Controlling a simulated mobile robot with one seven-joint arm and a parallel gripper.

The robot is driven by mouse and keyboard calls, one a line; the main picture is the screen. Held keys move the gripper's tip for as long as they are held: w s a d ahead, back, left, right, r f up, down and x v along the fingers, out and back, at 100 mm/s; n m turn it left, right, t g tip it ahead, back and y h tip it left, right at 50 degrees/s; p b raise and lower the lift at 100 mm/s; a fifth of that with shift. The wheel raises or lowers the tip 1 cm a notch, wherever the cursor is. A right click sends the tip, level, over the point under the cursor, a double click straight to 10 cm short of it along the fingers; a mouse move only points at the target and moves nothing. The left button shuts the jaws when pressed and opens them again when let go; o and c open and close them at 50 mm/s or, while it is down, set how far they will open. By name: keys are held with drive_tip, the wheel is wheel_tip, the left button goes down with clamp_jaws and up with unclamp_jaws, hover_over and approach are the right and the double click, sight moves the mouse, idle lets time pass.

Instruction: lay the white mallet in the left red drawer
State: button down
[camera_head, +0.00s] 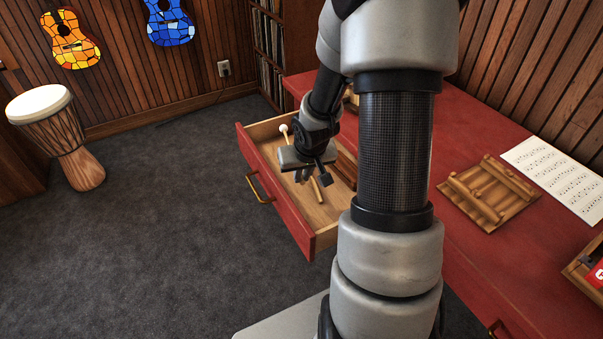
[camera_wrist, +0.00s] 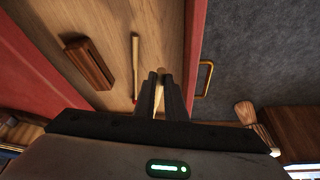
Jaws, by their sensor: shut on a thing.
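The left red drawer (camera_head: 281,190) is pulled open, with a bare wood inside and a brass handle. My gripper (camera_head: 313,180) is low over or inside it; in the wrist view its fingers (camera_wrist: 160,85) are shut on a pale wooden stick (camera_wrist: 159,90). The white mallet's round head (camera_head: 284,129) shows beyond my gripper, at the drawer's far end. Most of its handle is hidden by my gripper. Whether the mallet touches the drawer floor, I cannot tell.
Another wooden stick with a red end (camera_wrist: 135,65) and a brown wooden block (camera_wrist: 88,62) lie in the drawer. A slatted wooden instrument (camera_head: 490,193) and sheet music (camera_head: 560,175) lie on the red top. A drum (camera_head: 62,135) stands on open carpet at left.

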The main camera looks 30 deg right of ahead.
wheel_tip(320, 180, down, 8)
drive_tip(key=b, duration=0.5)
drive_tip(key=shift+b, duration=0.4)
drive_tip(key=shift+f, duration=1.35)
drive_tip(key=c, duration=1.7)
unclamp_jaws()
drive_tip(key=shift+c, duration=0.2)
